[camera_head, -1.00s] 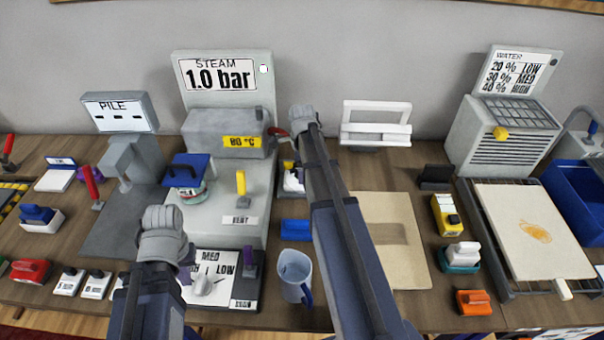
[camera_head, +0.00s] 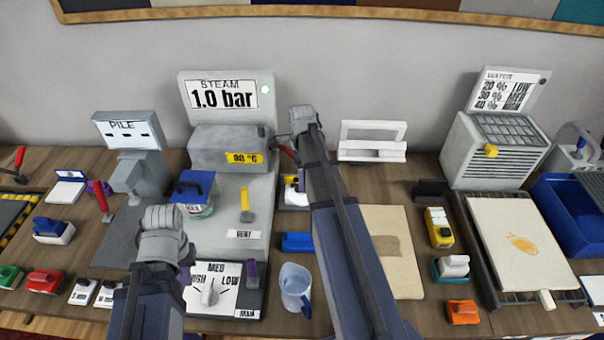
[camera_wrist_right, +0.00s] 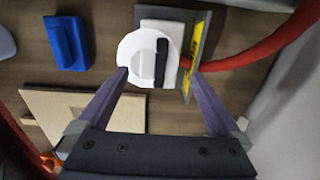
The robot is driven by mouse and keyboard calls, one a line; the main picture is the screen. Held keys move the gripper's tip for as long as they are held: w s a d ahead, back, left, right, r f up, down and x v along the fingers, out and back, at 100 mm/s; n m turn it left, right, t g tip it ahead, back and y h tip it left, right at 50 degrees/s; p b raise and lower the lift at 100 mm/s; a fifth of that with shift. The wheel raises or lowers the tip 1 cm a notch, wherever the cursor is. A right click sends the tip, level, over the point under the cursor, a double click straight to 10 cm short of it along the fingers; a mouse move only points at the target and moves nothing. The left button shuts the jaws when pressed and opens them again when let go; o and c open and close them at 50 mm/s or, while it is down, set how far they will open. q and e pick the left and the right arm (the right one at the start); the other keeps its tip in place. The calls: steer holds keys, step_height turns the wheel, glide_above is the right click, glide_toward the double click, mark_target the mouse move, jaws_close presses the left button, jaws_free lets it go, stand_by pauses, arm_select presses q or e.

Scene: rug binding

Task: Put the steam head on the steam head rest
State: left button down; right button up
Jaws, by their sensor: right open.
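The steam head appears to be the white round piece with a black bar (camera_wrist_right: 139,48) on the red hose (camera_wrist_right: 245,57) in the right wrist view. It sits at a small white and grey stand with a yellow label (camera_wrist_right: 199,45), probably the steam head rest; contact is hard to tell. In the head view the white piece (camera_head: 293,193) is partly hidden by my right arm. My right gripper (camera_wrist_right: 159,73) is open, its fingertips on either side of the steam head, with no clear grip. My left gripper (camera_head: 184,268) is low at the left, its fingers mostly hidden behind its wrist.
The grey steam unit (camera_head: 228,150), reading 1.0 bar, stands left of my right arm. A blue block (camera_head: 297,242) and a clear jug (camera_head: 295,282) are close by. A beige board (camera_head: 390,235) lies to the right, with a white frame (camera_head: 372,150) behind it.

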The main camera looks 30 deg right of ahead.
steer(key=shift+r+p, duration=2.2)
steer(key=shift+r, duration=0.5)
